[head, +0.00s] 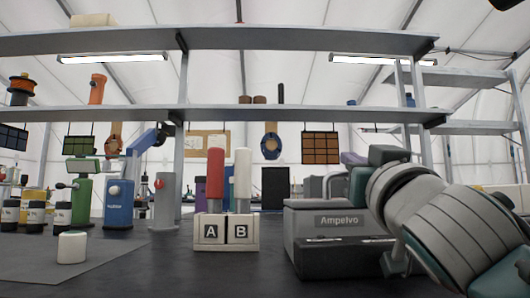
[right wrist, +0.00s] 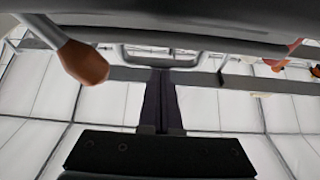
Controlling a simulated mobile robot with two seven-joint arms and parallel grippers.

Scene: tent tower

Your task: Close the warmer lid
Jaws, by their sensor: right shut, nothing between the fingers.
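The warmer is a grey box labelled Ampelvo (head: 335,240) on the dark bench, right of centre. My right arm reaches in from the right above it. My right gripper (head: 350,159) is over the right part of the warmer, with its dark fingers shut and empty. In the right wrist view the shut fingers (right wrist: 162,100) point up at a grey bar-like handle (right wrist: 160,53) under a large grey surface across the top. I cannot tell whether they touch, or how far the lid is open. My left gripper is not in view.
Left of the warmer, a white block marked A and B (head: 226,232) holds a red and a white cylinder. Further left are a blue device (head: 118,205), dark jars and a white cup (head: 72,247). Grey shelves (head: 120,115) span above.

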